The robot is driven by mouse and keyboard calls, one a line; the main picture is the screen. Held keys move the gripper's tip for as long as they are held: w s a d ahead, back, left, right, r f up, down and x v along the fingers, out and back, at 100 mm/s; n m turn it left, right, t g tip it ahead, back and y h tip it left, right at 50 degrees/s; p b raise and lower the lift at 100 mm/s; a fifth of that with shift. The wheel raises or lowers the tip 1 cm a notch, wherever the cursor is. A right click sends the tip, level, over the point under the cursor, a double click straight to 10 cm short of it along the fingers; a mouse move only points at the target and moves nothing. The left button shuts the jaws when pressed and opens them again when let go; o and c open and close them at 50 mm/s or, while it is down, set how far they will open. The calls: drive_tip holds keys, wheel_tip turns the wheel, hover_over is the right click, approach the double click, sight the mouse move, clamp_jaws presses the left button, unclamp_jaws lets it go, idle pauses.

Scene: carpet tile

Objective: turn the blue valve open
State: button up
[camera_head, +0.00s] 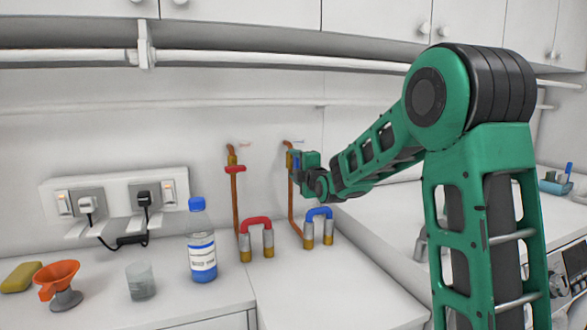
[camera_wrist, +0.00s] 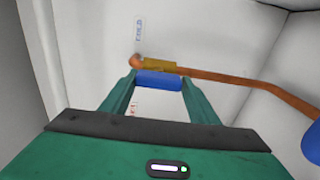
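The blue valve handle (camera_wrist: 160,81) lies between my gripper's two green fingertips in the wrist view, beside a brass fitting (camera_wrist: 160,64) on a copper pipe (camera_wrist: 225,79). The fingers stand apart at its two ends with no clear gap. I cannot tell whether they press on it. In the head view my gripper (camera_head: 296,161) is at the top of the right copper pipe (camera_head: 291,205) and hides most of the blue valve. The red valve (camera_head: 235,169) is on the left copper pipe, apart from my gripper.
Red (camera_head: 256,222) and blue (camera_head: 319,213) arched pieces stand at the pipes' feet. A white wall rail (camera_head: 250,60) runs above. The front right counter is clear.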

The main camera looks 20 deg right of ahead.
drive_tip(key=shift+o, duration=1.1)
drive_tip(key=shift+a+f, duration=0.15)
drive_tip(key=shift+f, duration=0.05)
drive_tip(key=shift+r, duration=0.15)
drive_tip(key=shift+s, duration=0.15)
drive_tip(key=s, duration=1)
drive_tip(key=shift+s, duration=0.15)
